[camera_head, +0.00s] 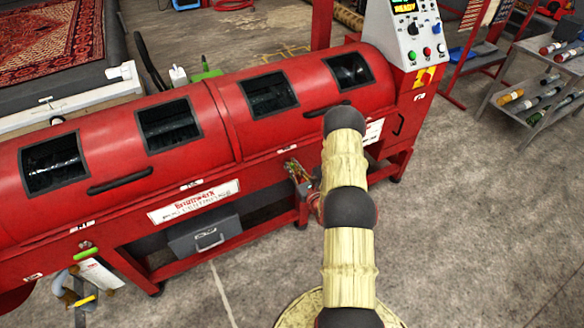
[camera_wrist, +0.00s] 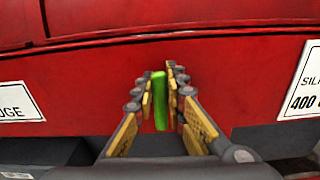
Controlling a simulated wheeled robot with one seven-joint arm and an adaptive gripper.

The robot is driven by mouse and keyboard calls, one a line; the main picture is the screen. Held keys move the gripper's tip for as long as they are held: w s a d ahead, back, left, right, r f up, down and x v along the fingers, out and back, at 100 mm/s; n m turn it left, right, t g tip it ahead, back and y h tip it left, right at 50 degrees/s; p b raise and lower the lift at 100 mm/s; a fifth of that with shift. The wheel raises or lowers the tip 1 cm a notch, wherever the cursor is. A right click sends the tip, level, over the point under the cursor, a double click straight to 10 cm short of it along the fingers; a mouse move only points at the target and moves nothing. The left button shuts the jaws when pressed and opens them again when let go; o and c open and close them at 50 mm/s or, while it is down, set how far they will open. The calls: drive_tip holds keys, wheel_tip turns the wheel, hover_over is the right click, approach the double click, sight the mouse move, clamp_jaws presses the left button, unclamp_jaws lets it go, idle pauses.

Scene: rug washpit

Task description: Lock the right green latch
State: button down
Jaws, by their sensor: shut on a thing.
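The right green latch (camera_wrist: 159,100) shows in the wrist view as an upright green bar against the red front of the machine. My gripper (camera_wrist: 172,85) is shut on it, with one yellow-and-grey finger on each side. In the head view my gripper (camera_head: 297,170) is at the machine's front, below the drum cover and right of the white name sign; the latch is hard to make out there. A second green latch (camera_head: 86,253) sits at the machine's left end, its handle lying nearly level.
The red machine (camera_head: 250,145) has dark windows and black handles (camera_head: 121,181) on its cover. A control panel (camera_head: 415,35) stands at its right end. A grey box (camera_head: 205,238) sits below. A grey shelf rack (camera_head: 535,105) stands at right; the floor before it is clear.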

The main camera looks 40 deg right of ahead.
drive_tip(key=m, duration=0.2)
drive_tip(key=d+m+p, duration=0.1)
drive_tip(key=m, duration=0.1)
drive_tip(key=shift+s, duration=0.1)
drive_tip(key=m, duration=0.4)
drive_tip(key=d+f+m+p, duration=0.1)
drive_tip(key=m, duration=0.3)
drive_tip(key=f+m, duration=0.1)
drive_tip(key=m, duration=0.4)
drive_tip(key=shift+s+d+f, duration=0.2)
drive_tip(key=shift+f, duration=0.05)
drive_tip(key=shift+m, duration=0.4)
drive_tip(key=c, duration=1.8)
unclamp_jaws()
drive_tip(key=v, duration=1.2)
